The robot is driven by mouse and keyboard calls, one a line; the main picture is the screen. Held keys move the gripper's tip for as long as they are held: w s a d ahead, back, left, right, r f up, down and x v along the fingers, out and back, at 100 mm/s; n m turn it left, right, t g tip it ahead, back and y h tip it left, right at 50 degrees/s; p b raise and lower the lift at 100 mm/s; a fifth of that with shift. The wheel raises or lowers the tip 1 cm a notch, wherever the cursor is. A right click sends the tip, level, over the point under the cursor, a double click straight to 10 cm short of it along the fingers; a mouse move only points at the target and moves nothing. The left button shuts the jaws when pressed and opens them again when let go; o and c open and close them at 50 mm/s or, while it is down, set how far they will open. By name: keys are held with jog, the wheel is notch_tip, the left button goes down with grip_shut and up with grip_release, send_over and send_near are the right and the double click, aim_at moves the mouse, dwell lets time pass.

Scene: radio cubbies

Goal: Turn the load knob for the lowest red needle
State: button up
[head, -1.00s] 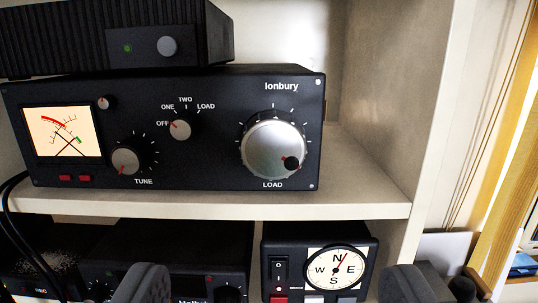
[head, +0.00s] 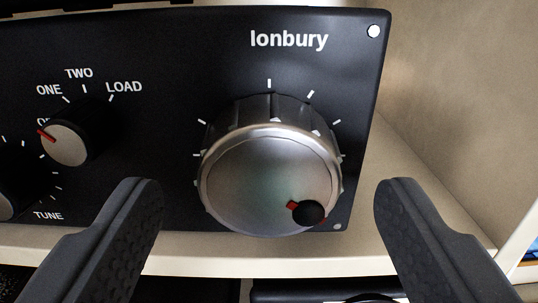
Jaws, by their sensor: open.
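The load knob (head: 258,180) is a large silver dial with a dark ribbed skirt on the right of the black Ionbury unit (head: 200,60). A small black crank handle (head: 309,213) with a red mark sits at the lower right of its face. White tick marks ring the knob. My gripper (head: 268,190) is open, with one dark finger on each side of the knob in the picture. No contact shows. The meter with the red needle is out of view now.
A smaller selector knob (head: 66,144) with a red pointer, marked ONE, TWO and LOAD, is to the left. The tune knob (head: 6,200) is cut off at the left edge. The pale shelf (head: 430,215) and cubby wall (head: 470,110) are on the right.

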jog(key=shift+w+f, duration=0.15)
jog(key=shift+w, duration=0.55)
jog(key=c, duration=1)
jog(key=shift+f+n+b, duration=0.1)
jog(key=shift+n+b, duration=0.3)
jog(key=shift+b, duration=0.25)
jog(key=n+b, duration=0.2)
jog(key=shift+d+n+b, duration=0.1)
jog(key=shift+n+b, duration=0.2)
jog(key=shift+n, duration=0.9)
jog(key=o, duration=1)
